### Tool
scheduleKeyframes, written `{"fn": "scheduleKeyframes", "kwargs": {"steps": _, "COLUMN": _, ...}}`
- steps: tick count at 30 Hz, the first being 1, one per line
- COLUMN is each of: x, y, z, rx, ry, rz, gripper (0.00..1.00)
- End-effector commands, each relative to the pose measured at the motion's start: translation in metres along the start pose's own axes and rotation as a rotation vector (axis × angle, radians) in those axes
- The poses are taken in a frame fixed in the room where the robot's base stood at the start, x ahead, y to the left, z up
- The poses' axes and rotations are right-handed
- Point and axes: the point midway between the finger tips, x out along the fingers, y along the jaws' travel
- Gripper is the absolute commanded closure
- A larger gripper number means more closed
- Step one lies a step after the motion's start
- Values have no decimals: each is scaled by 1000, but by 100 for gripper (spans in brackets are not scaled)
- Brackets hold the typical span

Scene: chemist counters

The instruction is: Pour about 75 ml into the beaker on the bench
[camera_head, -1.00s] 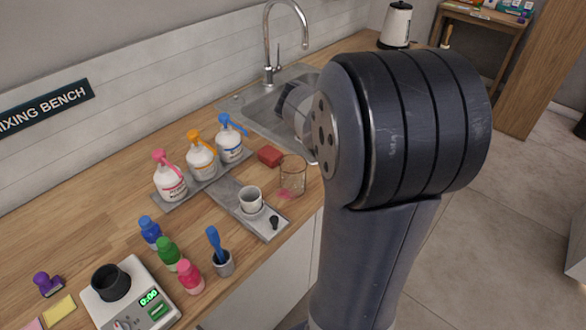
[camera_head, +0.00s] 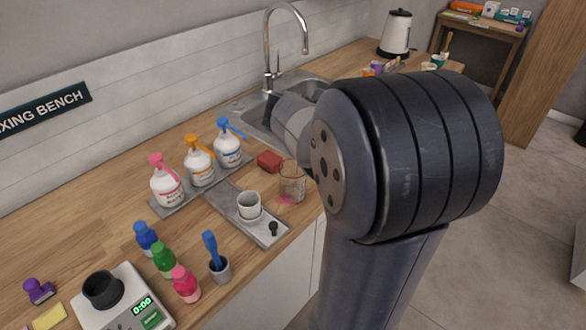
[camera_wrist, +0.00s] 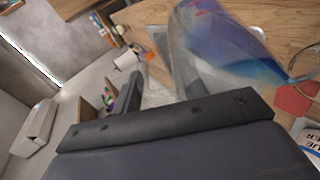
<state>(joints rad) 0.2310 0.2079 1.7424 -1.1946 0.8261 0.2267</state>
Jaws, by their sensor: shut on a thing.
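A clear glass beaker (camera_head: 292,182) stands upright on the wooden bench, right of the white cup; pink shows at its base, inside or under it I cannot tell. Its rim seems to show at the right edge of the wrist view (camera_wrist: 303,62). In the wrist view my gripper (camera_wrist: 158,72) is shut on a clear vessel (camera_wrist: 215,42) with blue and purple tints, which lies tilted across the upper picture. How much liquid it holds I cannot tell. In the head view my arm hides the gripper and vessel.
Pump bottles, one of them orange (camera_head: 199,160), stand behind a grey tray with a white cup (camera_head: 249,205). A red block (camera_head: 269,161) lies by the beaker. The sink (camera_head: 250,110) is behind. Small bottles and a scale (camera_head: 122,305) stand front left.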

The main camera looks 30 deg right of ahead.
Motion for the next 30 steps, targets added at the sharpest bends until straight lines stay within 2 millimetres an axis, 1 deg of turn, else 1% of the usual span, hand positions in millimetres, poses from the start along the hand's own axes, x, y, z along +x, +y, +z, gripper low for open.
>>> {"fn": "scheduleKeyframes", "kwargs": {"steps": 30, "x": -7, "y": 2, "z": -3, "rx": -24, "ry": -3, "rz": 67, "gripper": 99}}
